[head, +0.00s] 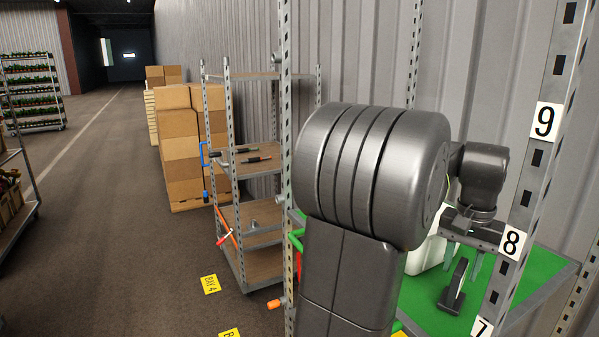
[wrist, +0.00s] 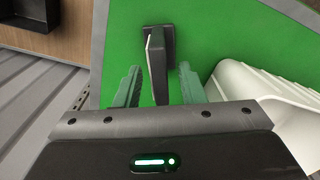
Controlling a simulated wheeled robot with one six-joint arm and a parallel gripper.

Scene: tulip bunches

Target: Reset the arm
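My gripper (head: 462,262) hangs over a green shelf surface (head: 530,275) on the right of the head view, behind the bulky grey links of my arm. In the wrist view my gripper (wrist: 160,76) has its two fingers well apart, with nothing clamped. A black upright object on a flat base (head: 453,290) stands on the green surface just below the gripper. In the wrist view this black object (wrist: 157,62) appears between the fingers, with gaps on both sides. The arm's large grey joint hides part of the shelf.
A white ribbed container (wrist: 268,88) stands close on the right in the wrist view. A shelf trolley with tools (head: 250,205) and stacked cardboard boxes (head: 180,140) stand left. The aisle floor (head: 100,220) is clear.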

